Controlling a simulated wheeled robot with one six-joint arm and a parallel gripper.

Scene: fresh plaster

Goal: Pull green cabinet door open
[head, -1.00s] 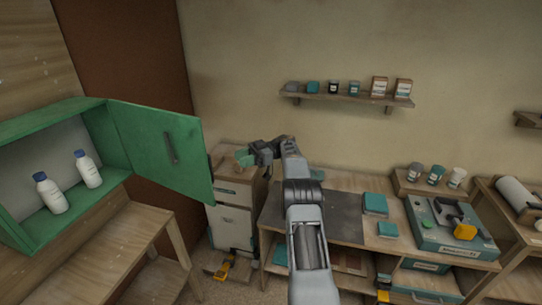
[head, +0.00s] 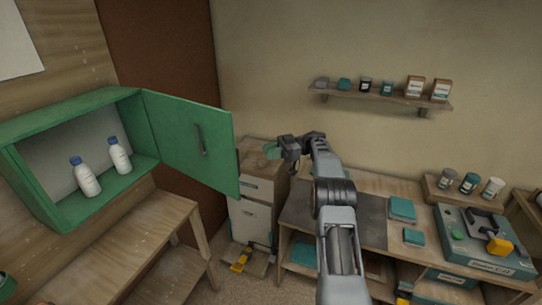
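The green cabinet (head: 62,210) is on the left wall. Its green door (head: 170,135) stands wide open, swung out to the right, with a dark vertical handle (head: 200,139) on the face towards me. Two white bottles with blue caps, one on the left (head: 85,177) and one on the right (head: 119,156), stand upright inside. My gripper (head: 283,149) is to the right of the door, apart from it and its handle, above the drawer unit. Its fingers are small and partly hidden, so I cannot tell whether they are open.
A wooden bench (head: 130,235) stands below the cabinet. A white-fronted drawer unit (head: 250,222) stands in the corner. A worktable (head: 375,190) with teal boxes and a teal case (head: 485,255) is at right. A wall shelf (head: 385,98) holds several small containers.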

